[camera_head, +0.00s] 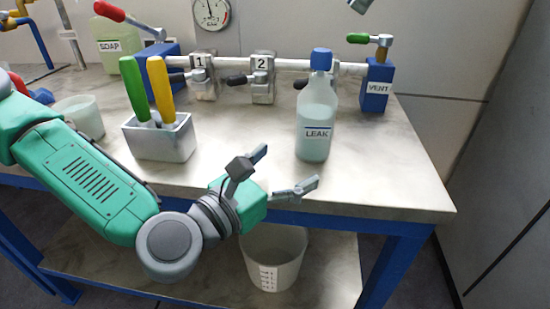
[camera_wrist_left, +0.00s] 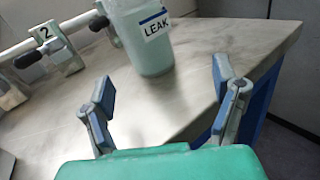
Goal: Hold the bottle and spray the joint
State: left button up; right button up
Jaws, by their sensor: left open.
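The bottle labelled LEAK (camera_head: 317,115), pale with a blue cap, stands upright on the bench, right of centre. It also shows in the left wrist view (camera_wrist_left: 147,45), its top cut off. My left gripper (camera_head: 284,170) is open and empty at the bench's front edge, short of the bottle. In the left wrist view, the open fingers (camera_wrist_left: 163,105) have the bottle beyond the gap between them, touching neither. Behind the bottle, a pipe carries joint clamp 1 (camera_head: 203,76) and joint clamp 2 (camera_head: 262,78). My right gripper is not identifiable in either view.
A white holder (camera_head: 160,140) with green and yellow handles stands left on the bench (camera_head: 238,130). The VENT block (camera_head: 376,86) is behind the bottle. A SOAP container (camera_head: 122,53) stands back left. A bucket (camera_head: 275,257) sits below. Bench space right of the bottle is clear.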

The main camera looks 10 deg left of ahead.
aim_at(321, 127)
pick_arm(q)
jog(key=shift+w+a+r+n, duration=0.25)
jog(key=shift+a+n, duration=0.1)
jog(key=shift+a, duration=0.1)
jog(key=shift+w+a+r+n, duration=0.1)
jog(key=shift+w+a+n, duration=0.15)
jog(key=shift+a+n, duration=0.15)
jog(key=x, duration=1.3)
jog(key=shift+w, duration=0.1)
jog(key=shift+w+d, duration=0.25)
jog(key=shift+w, duration=0.05)
pick_arm(e)
jog(key=shift+d, duration=0.15)
pick_arm(q)
jog(key=c, duration=1.7)
pick_arm(e)
grip_shut()
